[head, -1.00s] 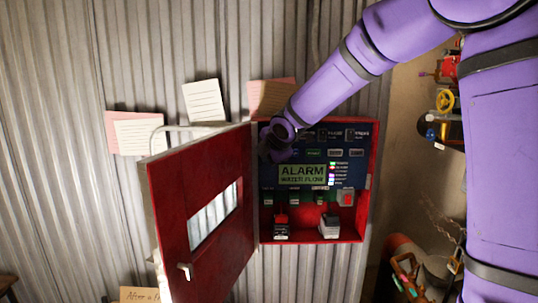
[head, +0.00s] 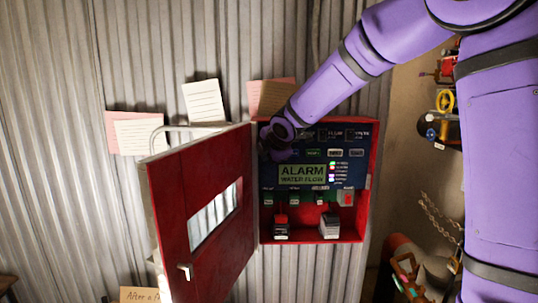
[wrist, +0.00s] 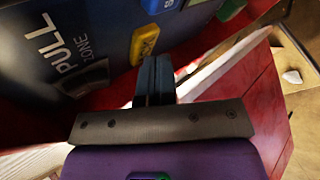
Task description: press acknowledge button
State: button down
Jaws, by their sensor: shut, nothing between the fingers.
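The red alarm cabinet (head: 370,190) stands open on the corrugated wall, with a blue panel (head: 268,180) whose screen (head: 302,175) reads ALARM WATER FLOW. In the wrist view, a yellow button (wrist: 145,40) sits on the panel (wrist: 100,25); its lettering is partly legible and seems to end in K. My gripper (wrist: 153,62) is shut and empty, its fingertips close to the yellow button's lower right edge. Whether they touch it I cannot tell. In the head view my wrist covers the panel's upper left, hiding the yellow button and fingertips.
The red cabinet door (head: 215,175) stands open to the left, close to my gripper. Paper notes (head: 205,102) hang above. Valves and tools (head: 445,102) are at the right.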

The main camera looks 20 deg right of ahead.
jog(key=shift+s, duration=0.1)
jog(key=shift+s+a, duration=0.25)
jog(key=shift+s, duration=0.5)
jog(key=s, duration=0.1)
jog(key=s+a, duration=0.1)
jog(key=s, duration=0.2)
jog(key=shift+s+a, duration=0.25)
jog(key=shift+s, duration=0.15)
dwell(0.5)
